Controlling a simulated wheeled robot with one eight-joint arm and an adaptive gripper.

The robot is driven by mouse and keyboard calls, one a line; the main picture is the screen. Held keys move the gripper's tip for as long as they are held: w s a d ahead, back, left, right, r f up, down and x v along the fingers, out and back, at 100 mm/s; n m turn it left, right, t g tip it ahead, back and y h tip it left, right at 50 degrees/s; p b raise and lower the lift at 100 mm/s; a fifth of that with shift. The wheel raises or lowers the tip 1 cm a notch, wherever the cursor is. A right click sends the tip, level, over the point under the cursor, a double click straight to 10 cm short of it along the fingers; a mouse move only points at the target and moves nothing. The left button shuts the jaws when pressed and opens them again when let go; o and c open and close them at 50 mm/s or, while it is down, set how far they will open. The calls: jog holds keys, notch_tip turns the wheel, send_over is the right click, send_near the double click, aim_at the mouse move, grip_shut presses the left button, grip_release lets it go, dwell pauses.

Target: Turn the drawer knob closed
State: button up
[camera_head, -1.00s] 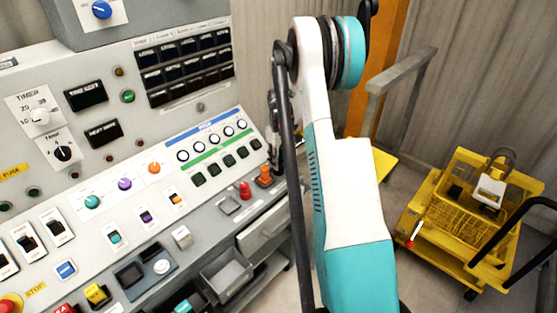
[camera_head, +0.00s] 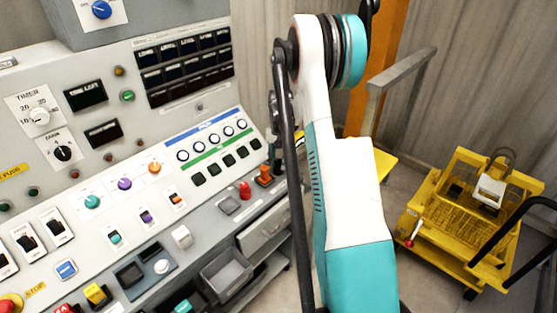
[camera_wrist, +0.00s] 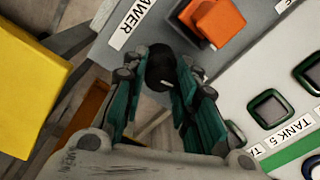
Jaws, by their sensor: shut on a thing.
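The black round drawer knob (camera_wrist: 160,68) shows in the wrist view between the tips of my teal fingers, beside a label (camera_wrist: 128,20) whose visible letters read "AWER". My gripper (camera_wrist: 158,80) is shut on this knob, one finger on each side.
An orange switch (camera_wrist: 218,20) sits close beside the knob; it also shows in the head view (camera_head: 264,175). A red button (camera_head: 245,190) is left of it. Drawers (camera_head: 263,230) lie under the panel. A yellow cart (camera_head: 465,215) stands at right.

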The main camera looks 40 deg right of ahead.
aim_at(279, 161)
jog(key=shift+m, duration=1.1)
jog(key=o, duration=1)
jog(key=shift+o, duration=0.2)
notch_tip(279, 161, up, 12)
jog(key=shift+s, duration=0.15)
